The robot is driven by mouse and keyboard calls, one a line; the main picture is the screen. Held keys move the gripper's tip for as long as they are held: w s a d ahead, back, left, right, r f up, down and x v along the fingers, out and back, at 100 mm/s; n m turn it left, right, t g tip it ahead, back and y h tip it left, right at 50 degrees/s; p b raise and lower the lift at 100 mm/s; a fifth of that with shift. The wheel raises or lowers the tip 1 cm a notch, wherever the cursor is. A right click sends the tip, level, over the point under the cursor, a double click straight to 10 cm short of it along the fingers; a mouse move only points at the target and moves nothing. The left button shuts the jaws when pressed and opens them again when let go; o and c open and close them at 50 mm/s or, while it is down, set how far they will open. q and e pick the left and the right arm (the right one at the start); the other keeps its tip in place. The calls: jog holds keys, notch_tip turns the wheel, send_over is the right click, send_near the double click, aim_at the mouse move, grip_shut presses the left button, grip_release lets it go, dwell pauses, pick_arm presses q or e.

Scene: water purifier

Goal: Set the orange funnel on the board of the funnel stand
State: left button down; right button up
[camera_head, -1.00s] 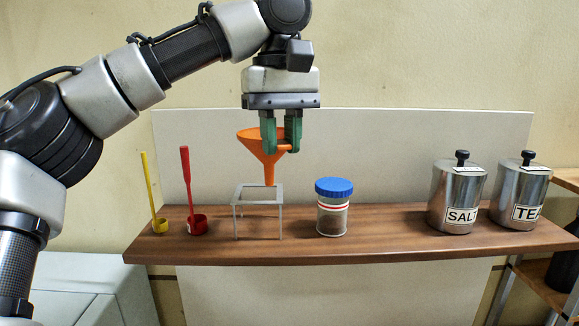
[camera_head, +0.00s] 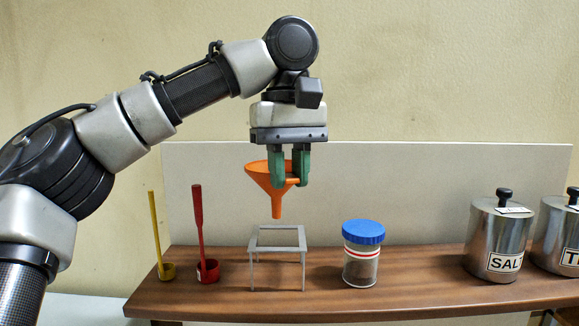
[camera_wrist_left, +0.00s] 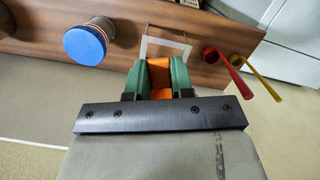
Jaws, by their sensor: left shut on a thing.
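The orange funnel (camera_head: 266,178) hangs upright, spout down, from my left gripper (camera_head: 290,183). The gripper's green fingers are shut on it at its right side. The spout tip is just above the funnel stand (camera_head: 277,229), a small grey frame with an open square top and thin legs on the wooden shelf. In the left wrist view the funnel (camera_wrist_left: 159,75) shows as orange between the green fingers. The stand's frame (camera_wrist_left: 165,45) lies just beyond it there. I cannot tell exactly how the spout lines up with the opening. My right gripper is not in view.
A blue-lidded jar (camera_head: 362,252) stands right of the stand. A red scoop (camera_head: 200,228) and a yellow scoop (camera_head: 156,235) stand to its left. The SALT canister (camera_head: 498,242) and another canister (camera_head: 561,245) are at the right. A pale panel (camera_head: 420,190) rises behind the shelf (camera_head: 430,280).

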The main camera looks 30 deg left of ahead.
pick_arm(q)
jog(key=shift+d+f, duration=0.1)
jog(key=shift+f, duration=0.45)
jog(key=shift+s+d+f+b, duration=0.1)
jog(key=shift+f+b, duration=0.2)
jog(key=shift+b, duration=0.05)
jog(key=shift+f+b, duration=0.35)
jog(key=shift+f, duration=0.3)
notch_tip(320, 180, down, 6)
jog(key=b, duration=0.3)
jog(key=shift+f, duration=0.15)
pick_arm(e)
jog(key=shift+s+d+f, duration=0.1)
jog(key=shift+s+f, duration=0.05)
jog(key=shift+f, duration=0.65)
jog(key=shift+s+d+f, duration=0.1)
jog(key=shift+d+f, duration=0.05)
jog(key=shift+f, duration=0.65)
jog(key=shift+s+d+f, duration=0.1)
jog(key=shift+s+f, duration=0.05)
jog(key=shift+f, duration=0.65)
